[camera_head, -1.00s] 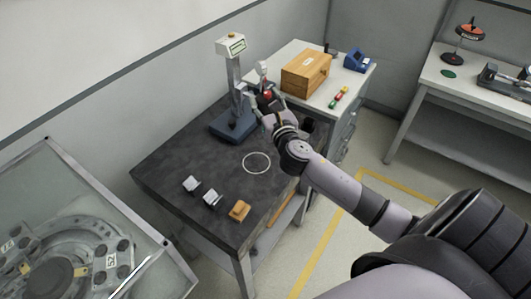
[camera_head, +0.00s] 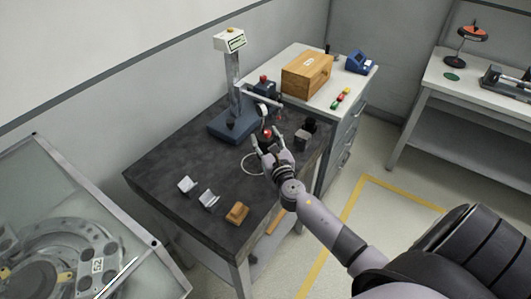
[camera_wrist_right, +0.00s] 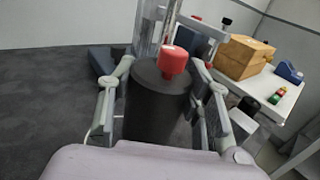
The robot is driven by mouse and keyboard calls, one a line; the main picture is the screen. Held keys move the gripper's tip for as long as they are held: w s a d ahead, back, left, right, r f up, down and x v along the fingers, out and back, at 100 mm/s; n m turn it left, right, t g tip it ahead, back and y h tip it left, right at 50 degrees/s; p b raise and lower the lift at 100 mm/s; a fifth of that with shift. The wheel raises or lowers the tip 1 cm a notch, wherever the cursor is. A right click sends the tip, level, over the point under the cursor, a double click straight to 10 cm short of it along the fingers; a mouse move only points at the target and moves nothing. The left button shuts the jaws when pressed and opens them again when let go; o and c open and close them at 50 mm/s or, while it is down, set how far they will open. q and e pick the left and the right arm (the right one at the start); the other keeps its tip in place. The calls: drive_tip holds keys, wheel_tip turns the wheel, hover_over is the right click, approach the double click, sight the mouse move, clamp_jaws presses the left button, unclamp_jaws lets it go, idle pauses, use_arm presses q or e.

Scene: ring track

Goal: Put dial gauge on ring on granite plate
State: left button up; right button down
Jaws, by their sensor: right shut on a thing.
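My right gripper (camera_head: 267,146) is shut on the dial gauge's dark cylindrical body, topped by a red knob (camera_head: 267,132). The right wrist view shows the dark body (camera_wrist_right: 157,105) between the two fingers and the red knob (camera_wrist_right: 174,62) above it. A small white dial (camera_head: 262,110) shows above the knob; I cannot tell how it joins the body. The white ring (camera_head: 245,165) lies on the dark granite plate (camera_head: 165,165), partly covered by my gripper at its right side. The held body's underside is hidden, so I cannot tell whether it touches the plate. My left gripper is not in view.
A blue-based measuring stand (camera_head: 233,125) stands close behind the ring. Two small silver blocks (camera_head: 209,199) and an orange block (camera_head: 237,212) lie on the front of the plate. A dark cylinder (camera_head: 310,125) and a grey block (camera_head: 301,140) stand at the right.

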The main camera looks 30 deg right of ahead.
wheel_tip(320, 180, down, 4)
drive_tip(key=shift+r+b, duration=0.15)
drive_tip(key=shift+b, duration=1)
drive_tip(key=shift+w, duration=0.1)
drive_tip(key=shift+f, duration=0.2)
drive_tip(key=c, duration=0.8)
unclamp_jaws()
drive_tip(key=shift+c, duration=0.2)
